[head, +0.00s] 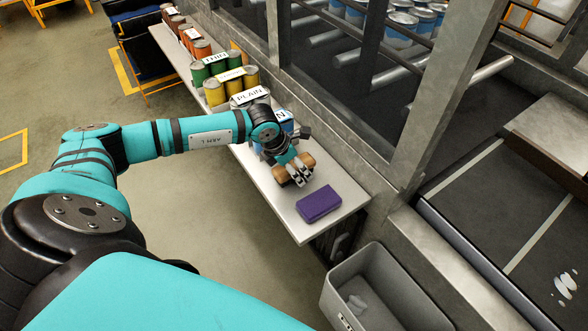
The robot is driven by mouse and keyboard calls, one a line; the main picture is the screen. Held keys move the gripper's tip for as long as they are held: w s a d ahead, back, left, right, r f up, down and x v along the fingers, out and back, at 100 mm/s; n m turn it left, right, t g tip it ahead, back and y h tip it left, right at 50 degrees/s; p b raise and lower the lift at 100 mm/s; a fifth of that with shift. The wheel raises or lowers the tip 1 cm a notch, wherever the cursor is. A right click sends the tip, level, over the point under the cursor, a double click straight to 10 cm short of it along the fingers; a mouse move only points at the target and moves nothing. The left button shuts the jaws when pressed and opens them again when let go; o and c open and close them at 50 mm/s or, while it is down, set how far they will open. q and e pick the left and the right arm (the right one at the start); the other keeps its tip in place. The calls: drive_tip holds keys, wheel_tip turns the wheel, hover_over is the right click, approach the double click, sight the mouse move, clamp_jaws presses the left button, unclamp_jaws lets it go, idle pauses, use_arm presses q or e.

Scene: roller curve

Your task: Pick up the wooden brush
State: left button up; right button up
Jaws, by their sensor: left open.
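The wooden brush (307,159) is a light brown block lying near the right end of the narrow pale shelf. It shows on both sides of my left gripper's fingers, and the fingers hide its middle. My left gripper (298,175) reaches down over the brush with its fingers open. I cannot tell whether the fingers touch it. My right gripper is not in view.
A purple block (318,204) lies on the shelf (297,226) just in front of the brush. Several coloured cans (217,91) stand farther back along it. A grey bin (372,290) is below the shelf's end. A concrete wall (345,140) runs behind the shelf.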

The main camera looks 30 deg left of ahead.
sight(294, 164)
use_arm(q)
drive_tip(key=c, duration=1.4)
drive_tip(key=shift+r+p, duration=0.35)
drive_tip(key=shift+p, duration=0.2)
wheel_tip(294, 164, up, 3)
drive_tip(key=shift+w+f+b, duration=0.1)
drive_tip(key=shift+f+b, duration=0.05)
drive_tip(key=shift+b, duration=1.05)
drive_tip(key=s+d+b, duration=0.1)
drive_tip(key=s+d, duration=0.2)
drive_tip(key=s+d+r+b, duration=0.1)
drive_tip(key=s+d+b, duration=0.1)
drive_tip(key=s+d, duration=0.1)
drive_tip(key=s+d+b, duration=0.2)
drive_tip(key=s+d, duration=0.2)
drive_tip(key=shift+s+d+r, duration=0.1)
drive_tip(key=shift+d+r, duration=0.2)
drive_tip(key=shift+r, duration=0.1)
drive_tip(key=shift+s+d+r, duration=0.15)
drive_tip(key=shift+s+d, duration=0.35)
drive_tip(key=shift+s, duration=0.05)
